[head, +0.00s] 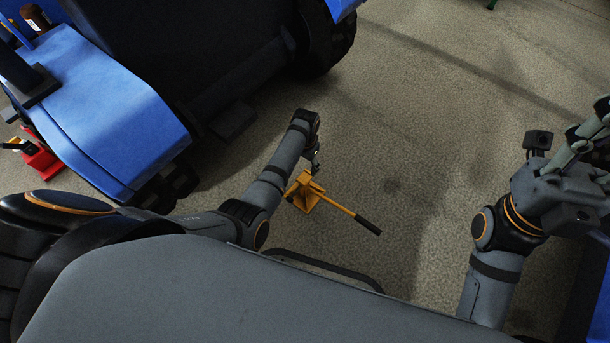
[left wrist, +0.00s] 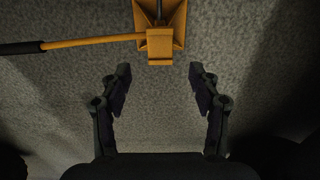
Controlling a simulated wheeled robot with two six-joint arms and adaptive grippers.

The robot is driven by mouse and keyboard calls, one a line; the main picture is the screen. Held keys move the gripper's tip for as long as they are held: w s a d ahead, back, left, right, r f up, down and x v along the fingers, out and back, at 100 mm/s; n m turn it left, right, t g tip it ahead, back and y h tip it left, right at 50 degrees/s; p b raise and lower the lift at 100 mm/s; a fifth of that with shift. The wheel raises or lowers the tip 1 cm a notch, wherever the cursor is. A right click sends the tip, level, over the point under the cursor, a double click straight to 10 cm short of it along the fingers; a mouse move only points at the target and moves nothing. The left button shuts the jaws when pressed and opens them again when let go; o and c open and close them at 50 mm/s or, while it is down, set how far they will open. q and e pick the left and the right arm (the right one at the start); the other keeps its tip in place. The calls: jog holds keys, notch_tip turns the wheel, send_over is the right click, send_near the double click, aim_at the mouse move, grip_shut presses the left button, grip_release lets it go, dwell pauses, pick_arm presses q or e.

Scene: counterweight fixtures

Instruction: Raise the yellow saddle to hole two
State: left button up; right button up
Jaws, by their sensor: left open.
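A yellow stand (head: 305,196) with a square foot is on the floor in the middle of the head view. A yellow bar with a black grip (head: 368,225) reaches from it to the lower right. In the left wrist view, a yellow block (left wrist: 160,44) is at the top centre, in front of a dark upright post. I cannot make out any holes. My left gripper (head: 315,160) is by the stand's top; its open fingers (left wrist: 160,80) are apart and empty, just short of the block. My right gripper (head: 588,138) is raised at the right edge, partly cut off.
A blue vehicle (head: 120,110) with dark wheels fills the upper left. A red item (head: 42,158) stands on the floor at the far left. Something blue is at the lower right edge. The floor (head: 430,120) right of the stand is clear.

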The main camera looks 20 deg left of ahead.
aim_at(305, 177)
pick_arm(q)
notch_tip(305, 177, down, 8)
jog(key=b, duration=0.5)
jog(key=shift+r, duration=0.1)
grip_shut()
